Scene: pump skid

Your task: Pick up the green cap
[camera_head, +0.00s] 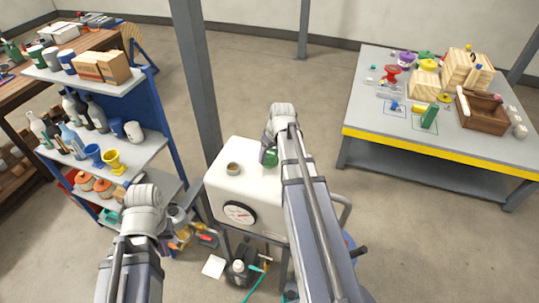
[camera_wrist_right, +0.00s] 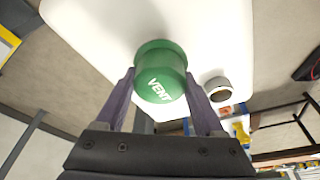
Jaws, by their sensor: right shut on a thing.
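The green cap (camera_head: 271,158) shows in the head view at the top of the white pump-skid box (camera_head: 222,188), partly hidden by my right arm. In the right wrist view the cap (camera_wrist_right: 160,58) bears the word VENT and sits between the two fingers of my right gripper (camera_wrist_right: 159,76), which is shut on it. I cannot tell whether the cap touches the box. My left gripper (camera_head: 172,217) is low at the left in the head view, mostly hidden behind its wrist; its fingers are not clear.
A round open neck (camera_head: 233,169) stands on the box left of the cap. A gauge (camera_head: 240,214) is on the box front. A grey post (camera_head: 196,75) rises behind. Shelves with bottles (camera_head: 75,140) stand left, a loaded table (camera_head: 440,148) right. Floor between box and table is clear.

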